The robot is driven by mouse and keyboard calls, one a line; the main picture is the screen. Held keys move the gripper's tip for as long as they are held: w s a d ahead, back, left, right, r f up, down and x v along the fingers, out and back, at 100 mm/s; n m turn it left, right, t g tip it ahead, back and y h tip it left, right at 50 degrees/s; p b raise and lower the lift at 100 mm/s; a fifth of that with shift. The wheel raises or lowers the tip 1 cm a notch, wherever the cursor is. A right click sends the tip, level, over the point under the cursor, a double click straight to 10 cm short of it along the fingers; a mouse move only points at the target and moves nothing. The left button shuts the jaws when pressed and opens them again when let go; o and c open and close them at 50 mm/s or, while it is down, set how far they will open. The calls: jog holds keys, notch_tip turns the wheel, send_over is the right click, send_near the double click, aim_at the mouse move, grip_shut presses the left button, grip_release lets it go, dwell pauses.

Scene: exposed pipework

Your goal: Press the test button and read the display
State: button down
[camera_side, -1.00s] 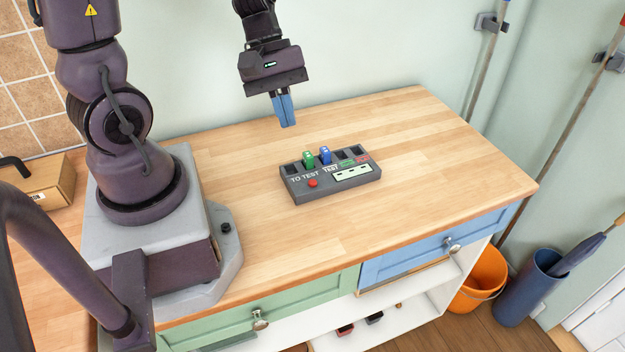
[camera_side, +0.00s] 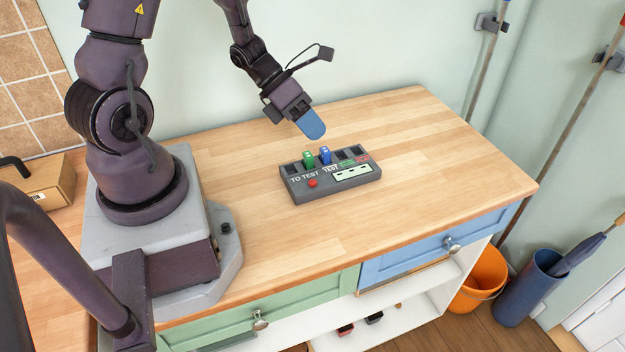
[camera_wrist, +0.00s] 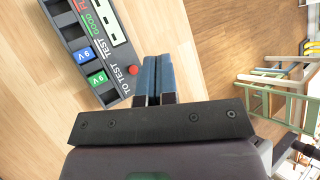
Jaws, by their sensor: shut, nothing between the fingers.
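The grey tester (camera_side: 330,180) lies on the wooden worktop, with a red test button (camera_side: 313,183) and a pale display (camera_side: 352,173) on its top. A green block (camera_side: 308,160) and a blue block marked 9 V (camera_side: 325,155) stand in its slots. The display also shows in the wrist view (camera_wrist: 110,20), where I cannot read any result on it. My gripper (camera_side: 313,130), with blue fingers, is shut and empty, tilted above and behind the tester. In the wrist view the red button (camera_wrist: 132,70) is just left of the fingertips (camera_wrist: 158,60).
The worktop (camera_side: 430,150) is clear around the tester. A cardboard box (camera_side: 45,185) lies at the far left. An orange bucket (camera_side: 480,278) and a blue bin (camera_side: 530,285) stand on the floor at the right.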

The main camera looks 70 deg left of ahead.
aim_at(313, 179)
jog(key=shift+f, duration=0.1)
jog(key=shift+f, duration=4.3)
jog(key=shift+f, duration=0.1)
jog(key=shift+f, duration=0.35)
jog(key=shift+f, duration=0.4)
jog(key=shift+r, duration=0.85)
